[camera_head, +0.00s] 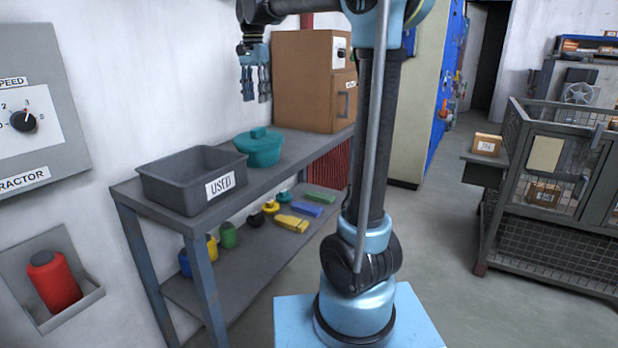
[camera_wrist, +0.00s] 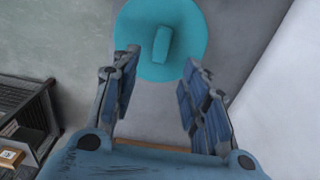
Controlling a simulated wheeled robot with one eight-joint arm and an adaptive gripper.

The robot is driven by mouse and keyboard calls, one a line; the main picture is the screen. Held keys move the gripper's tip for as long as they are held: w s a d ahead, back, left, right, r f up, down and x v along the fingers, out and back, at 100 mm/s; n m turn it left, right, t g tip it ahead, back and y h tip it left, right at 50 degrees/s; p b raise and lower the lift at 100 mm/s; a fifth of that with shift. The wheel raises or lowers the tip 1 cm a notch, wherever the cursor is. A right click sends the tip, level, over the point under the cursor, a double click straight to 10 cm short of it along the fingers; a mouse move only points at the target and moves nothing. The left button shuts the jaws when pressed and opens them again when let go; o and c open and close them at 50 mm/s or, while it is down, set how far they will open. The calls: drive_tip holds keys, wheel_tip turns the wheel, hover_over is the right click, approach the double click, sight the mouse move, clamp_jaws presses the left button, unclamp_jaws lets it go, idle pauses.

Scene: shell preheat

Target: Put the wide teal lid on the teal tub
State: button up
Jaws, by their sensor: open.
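The wide teal lid (camera_head: 258,136) is a round disc with a raised grip bar. In the head view it appears to sit level on top of the teal tub (camera_head: 259,157), on the upper shelf beside the grey bin. In the wrist view the lid (camera_wrist: 192,34) fills the upper middle, with its grip bar beyond the fingertips, and it hides the tub. My gripper (camera_head: 256,84) hangs above the lid, pointing down, apart from it. In the wrist view my gripper (camera_wrist: 161,64) is open, with nothing between its fingers.
A grey bin (camera_head: 197,176) labelled "USED" stands left of the tub. A brown box (camera_head: 303,83) stands behind it on the right. The wall runs close along the shelf's back. Bottles and small coloured things lie on the lower shelf (camera_head: 245,262).

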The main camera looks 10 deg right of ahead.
drive_tip(key=s+d+f+n+t, duration=0.1)
drive_tip(key=s+d+f+n, duration=0.2)
drive_tip(key=s+d+f, duration=1)
drive_tip(key=s+d+f+n, duration=0.2)
drive_tip(key=s+d+f, duration=0.2)
drive_tip(key=s+f, duration=0.5)
drive_tip(key=s+d+f+n+t, duration=0.1)
drive_tip(key=s+d+f, duration=0.3)
drive_tip(key=s+f, duration=0.5)
drive_tip(key=shift+s+d+f+n, duration=0.3)
drive_tip(key=shift+s+f+n, duration=0.05)
drive_tip(key=shift+f+n, duration=0.5)
